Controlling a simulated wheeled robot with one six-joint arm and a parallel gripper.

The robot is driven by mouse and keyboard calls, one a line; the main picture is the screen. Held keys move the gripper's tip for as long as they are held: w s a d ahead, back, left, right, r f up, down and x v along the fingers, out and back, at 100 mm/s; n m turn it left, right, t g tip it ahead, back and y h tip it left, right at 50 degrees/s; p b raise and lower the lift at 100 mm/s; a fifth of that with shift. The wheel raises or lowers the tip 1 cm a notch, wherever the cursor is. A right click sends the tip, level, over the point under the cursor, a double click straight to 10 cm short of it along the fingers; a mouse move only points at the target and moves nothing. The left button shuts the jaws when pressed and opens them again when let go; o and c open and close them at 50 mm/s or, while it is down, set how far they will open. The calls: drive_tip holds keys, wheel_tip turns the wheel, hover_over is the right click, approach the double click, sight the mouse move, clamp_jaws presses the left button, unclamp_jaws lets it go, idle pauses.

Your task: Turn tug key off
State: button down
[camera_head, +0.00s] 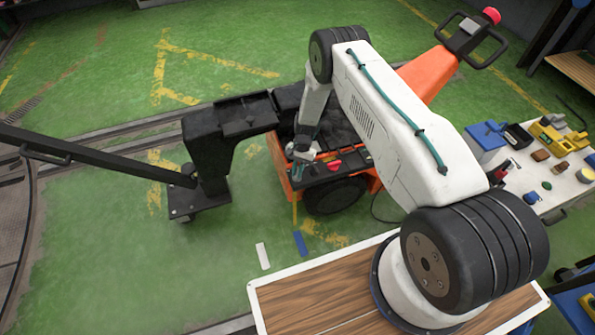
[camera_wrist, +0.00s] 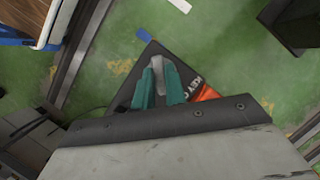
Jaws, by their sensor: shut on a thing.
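The tug (camera_head: 322,180) is a low orange and black machine with a black wheel and an orange tiller (camera_head: 430,75) rising to the upper right. My gripper (camera_head: 298,166) reaches down to the left end of its dark top panel. In the wrist view, my gripper's teal fingers (camera_wrist: 161,80) are closed over the tug's black panel (camera_wrist: 142,62). They are shut on the key, a small grey piece showing between them (camera_wrist: 157,70); its exact angle is hard to read. White "KEY O…" lettering (camera_wrist: 190,88) is partly hidden beside the right finger.
A black wheeled stand with a long bar (camera_head: 212,150) is left of the tug. A red knob (camera_head: 334,165) sits on the tug's panel. A white table (camera_head: 545,195) with several tools is at right. A wood-topped surface (camera_head: 320,298) is in front. Green floor lies open at left.

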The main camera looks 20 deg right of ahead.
drive_tip(key=n+h, duration=0.1)
drive_tip(key=n, duration=0.2)
drive_tip(key=shift+w+a+n+g, duration=0.1)
drive_tip(key=shift+n+g, duration=0.2)
drive_tip(key=shift+n, duration=0.1)
drive_tip(key=shift+a+n+g+h, duration=0.15)
drive_tip(key=shift+n+h, duration=0.35)
drive_tip(key=shift+n, duration=0.6)
drive_tip(key=shift+d+n+g+h, duration=0.15)
drive_tip(key=shift+n+h, duration=0.35)
drive_tip(key=shift+n, duration=0.6)
drive_tip(key=shift+a, duration=0.1)
drive_tip(key=c, duration=1.4)
unclamp_jaws()
drive_tip(key=shift+c, duration=0.2)
drive_tip(key=v, duration=0.7)
drive_tip(key=shift+r, duration=0.4)
